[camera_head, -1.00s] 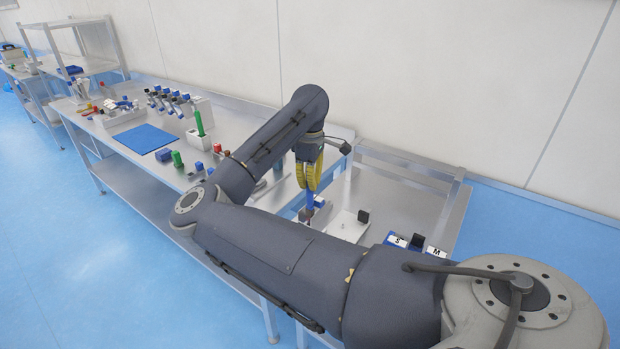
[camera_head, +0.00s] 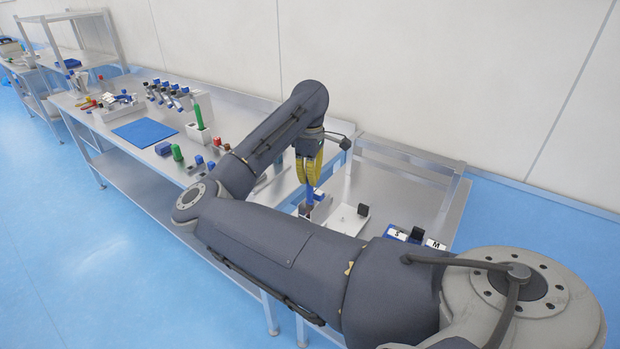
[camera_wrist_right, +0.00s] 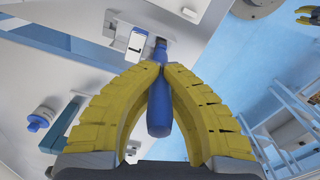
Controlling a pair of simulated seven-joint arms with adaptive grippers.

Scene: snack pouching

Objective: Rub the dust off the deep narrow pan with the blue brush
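My right gripper (camera_head: 309,178) has yellow ribbed fingers and points down over the near right end of the benches. In the right wrist view its fingertips (camera_wrist_right: 160,68) are closed on the blue handle of the brush (camera_wrist_right: 158,112). The brush also shows under the fingers in the head view (camera_head: 310,192); its lower end is dark and small, and I cannot tell whether it touches anything. I cannot single out the deep narrow pan. A small yellow-and-black piece at the wrist view's top right may be my left gripper (camera_wrist_right: 307,16); its state is unclear.
A white plate (camera_head: 343,222) with a black block (camera_head: 363,210) lies just right of the brush. Boxes marked S and M (camera_head: 397,233) stand farther right. Along the left bench are a blue mat (camera_head: 147,132), a green-handled tool (camera_head: 198,116) and a rack of blue-ended tools (camera_head: 168,95).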

